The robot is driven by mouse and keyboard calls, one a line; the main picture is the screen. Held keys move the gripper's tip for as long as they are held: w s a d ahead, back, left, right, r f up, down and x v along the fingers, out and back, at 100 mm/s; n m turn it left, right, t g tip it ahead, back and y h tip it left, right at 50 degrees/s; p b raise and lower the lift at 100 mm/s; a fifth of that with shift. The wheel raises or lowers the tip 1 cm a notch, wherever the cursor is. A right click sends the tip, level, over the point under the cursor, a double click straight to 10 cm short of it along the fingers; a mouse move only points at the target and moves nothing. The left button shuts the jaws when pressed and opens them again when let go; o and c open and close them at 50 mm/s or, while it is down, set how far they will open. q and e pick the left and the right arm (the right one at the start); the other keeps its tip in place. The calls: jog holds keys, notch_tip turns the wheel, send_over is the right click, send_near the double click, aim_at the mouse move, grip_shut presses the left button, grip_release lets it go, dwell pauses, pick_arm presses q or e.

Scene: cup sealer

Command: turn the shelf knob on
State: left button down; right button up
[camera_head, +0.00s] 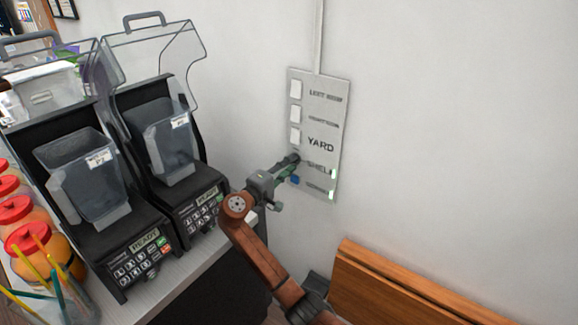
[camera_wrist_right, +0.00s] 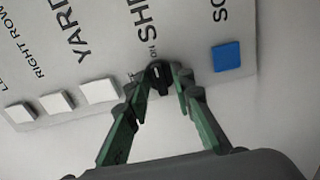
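The wall panel (camera_head: 318,118) carries rows labelled along its length, with a row reading "SHEL…" near its lower end. The dark round shelf knob (camera_wrist_right: 158,74) sits by that lettering in the right wrist view, a pale mark on its face. My right gripper (camera_head: 291,161) is at the panel beside that row and hides most of the knob in the head view. In the right wrist view its two green fingers (camera_wrist_right: 158,84) lie one on each side of the knob and appear to pinch it. My left gripper is not in view.
White switches (camera_wrist_right: 98,91) line the panel, with a blue square button (camera_wrist_right: 226,57) past the knob. Two black sealing machines (camera_head: 180,185) with clear lids stand at left. Jars with red lids (camera_head: 27,240) stand at the far left. A wooden piece (camera_head: 400,290) is below right.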

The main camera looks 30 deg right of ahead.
jog(key=shift+o, duration=0.2)
jog(key=shift+a, duration=0.1)
jog(key=v, duration=1.1)
jog(key=shift+s+a, duration=0.2)
jog(key=shift+a, duration=0.15)
